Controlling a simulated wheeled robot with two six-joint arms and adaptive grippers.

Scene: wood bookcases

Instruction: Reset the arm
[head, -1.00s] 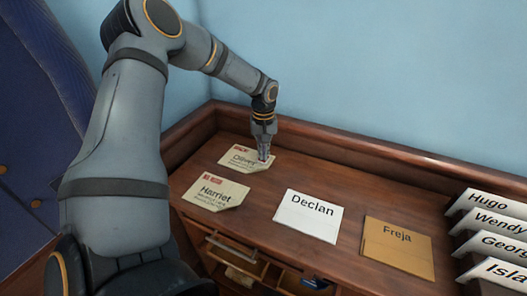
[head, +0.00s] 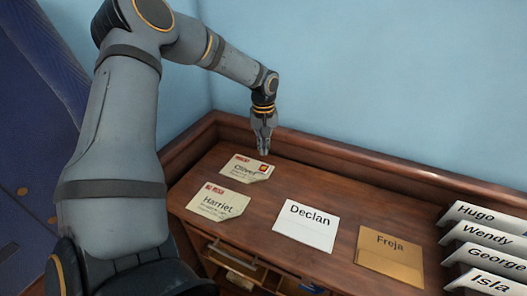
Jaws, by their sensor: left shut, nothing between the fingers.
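My left gripper (head: 263,151) is shut and empty. It points down above the desk top, just behind and above the Oliver envelope (head: 245,169). That envelope lies flat on the wooden desk (head: 262,205), with a red mark and a small coloured stamp. My left arm comes in from the left and bends over the desk. My right gripper is out of view.
A Harriet envelope (head: 218,202), a white Declan envelope (head: 305,228) and a tan Freja envelope (head: 389,257) lie apart on the desk. Named white slots (head: 487,236) stand at the right. Open compartments (head: 235,262) show below the front edge. A raised wooden rim (head: 340,156) runs along the back.

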